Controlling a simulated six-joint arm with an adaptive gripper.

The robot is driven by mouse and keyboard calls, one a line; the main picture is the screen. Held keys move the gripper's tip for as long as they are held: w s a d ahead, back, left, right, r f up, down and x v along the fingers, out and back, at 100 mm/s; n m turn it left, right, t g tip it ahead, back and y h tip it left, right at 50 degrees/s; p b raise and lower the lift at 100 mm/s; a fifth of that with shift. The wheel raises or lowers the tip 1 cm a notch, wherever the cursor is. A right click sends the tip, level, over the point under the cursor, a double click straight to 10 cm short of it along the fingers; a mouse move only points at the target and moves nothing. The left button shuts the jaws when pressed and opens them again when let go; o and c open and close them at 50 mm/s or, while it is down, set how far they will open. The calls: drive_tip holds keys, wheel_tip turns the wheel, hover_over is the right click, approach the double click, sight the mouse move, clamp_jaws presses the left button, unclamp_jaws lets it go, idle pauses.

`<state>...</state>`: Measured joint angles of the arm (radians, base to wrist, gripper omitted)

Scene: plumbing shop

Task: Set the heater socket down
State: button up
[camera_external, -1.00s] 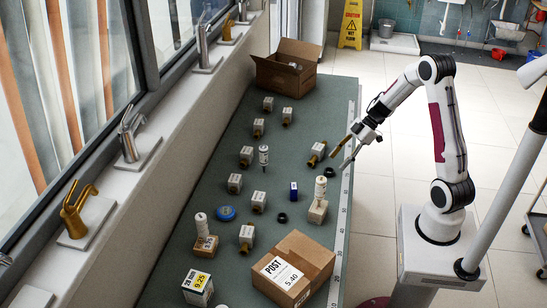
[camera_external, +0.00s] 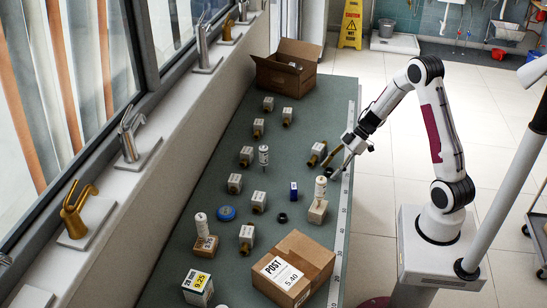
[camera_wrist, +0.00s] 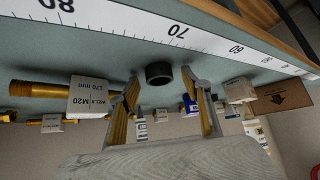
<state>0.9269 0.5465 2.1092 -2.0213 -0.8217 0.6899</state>
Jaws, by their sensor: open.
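A short black ring (camera_wrist: 159,74), the likely heater socket, sits on the green bench in the wrist view, between and just beyond the tips of my gripper (camera_external: 336,164). The fingers stand apart on either side of it, and I see no grip on it. In the external view my gripper is low over the bench's right edge and mostly hides this ring. A second black ring (camera_external: 282,218) lies further down the bench, apart from my gripper.
A white block with a brass end (camera_external: 317,152) lies close to my gripper; it also shows in the wrist view (camera_wrist: 88,97). A white bottle on a block (camera_external: 320,190) stands nearby. Several more blocks, a POST carton (camera_external: 317,256) and an open box (camera_external: 267,75) share the bench.

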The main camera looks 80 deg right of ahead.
sight(332, 169)
idle(0.3)
drive_tip(key=c, duration=1.3)
drive_tip(key=shift+r, duration=0.2)
drive_tip(key=shift+r, duration=4.85)
